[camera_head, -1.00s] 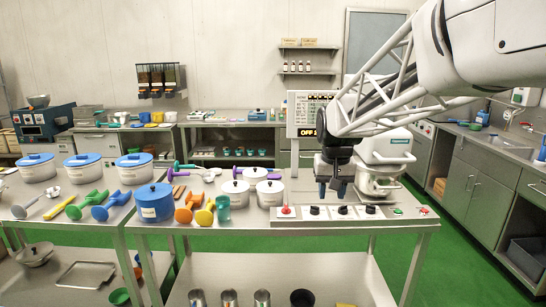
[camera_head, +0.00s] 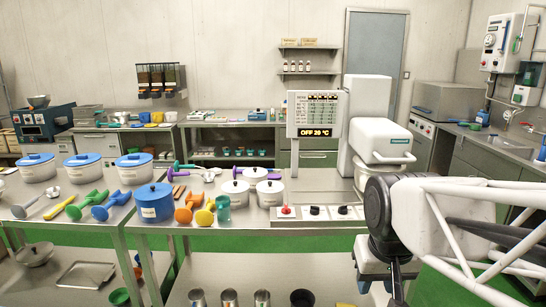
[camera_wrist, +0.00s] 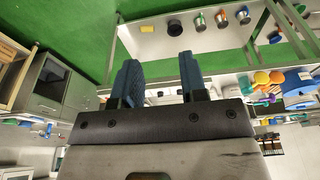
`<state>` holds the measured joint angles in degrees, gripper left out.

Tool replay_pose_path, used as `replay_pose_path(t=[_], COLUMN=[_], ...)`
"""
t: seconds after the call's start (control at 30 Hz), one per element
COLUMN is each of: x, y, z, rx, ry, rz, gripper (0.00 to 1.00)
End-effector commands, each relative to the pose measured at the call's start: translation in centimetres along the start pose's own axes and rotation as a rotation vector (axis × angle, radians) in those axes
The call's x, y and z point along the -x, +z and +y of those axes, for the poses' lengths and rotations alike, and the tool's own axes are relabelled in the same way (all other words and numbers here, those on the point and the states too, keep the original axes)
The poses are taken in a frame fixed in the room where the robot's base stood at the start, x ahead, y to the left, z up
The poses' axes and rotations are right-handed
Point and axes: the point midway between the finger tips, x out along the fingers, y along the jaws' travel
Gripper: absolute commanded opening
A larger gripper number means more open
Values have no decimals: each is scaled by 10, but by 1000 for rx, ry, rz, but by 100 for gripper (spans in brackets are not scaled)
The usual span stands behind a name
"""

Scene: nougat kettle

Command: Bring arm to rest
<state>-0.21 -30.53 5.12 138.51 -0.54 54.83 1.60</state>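My arm reaches in from the right edge of the head view, its wrist low in front of the right end of the front table (camera_head: 330,228). In the wrist view my gripper (camera_wrist: 160,72) shows two blue fingers apart with nothing between them.
The front table holds a blue pot (camera_head: 154,203), white lidded pots (camera_head: 235,193), coloured scoops and a control strip with knobs (camera_head: 316,212). Several cans (camera_head: 229,298) stand on its lower shelf. Green floor (camera_head: 345,242) lies behind the table; a sink counter runs along the right.

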Motion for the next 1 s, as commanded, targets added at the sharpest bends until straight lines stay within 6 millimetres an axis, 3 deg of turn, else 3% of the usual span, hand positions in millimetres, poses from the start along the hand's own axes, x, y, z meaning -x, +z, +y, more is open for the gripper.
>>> replay_pose_path(t=[0.13,0.33,1.0], x=[-6,-13,-15], y=[35,61,67], z=[3,5,5], rx=[-1,0,0], ry=[2,3,3], rz=[12,21,21], gripper=[39,39,39])
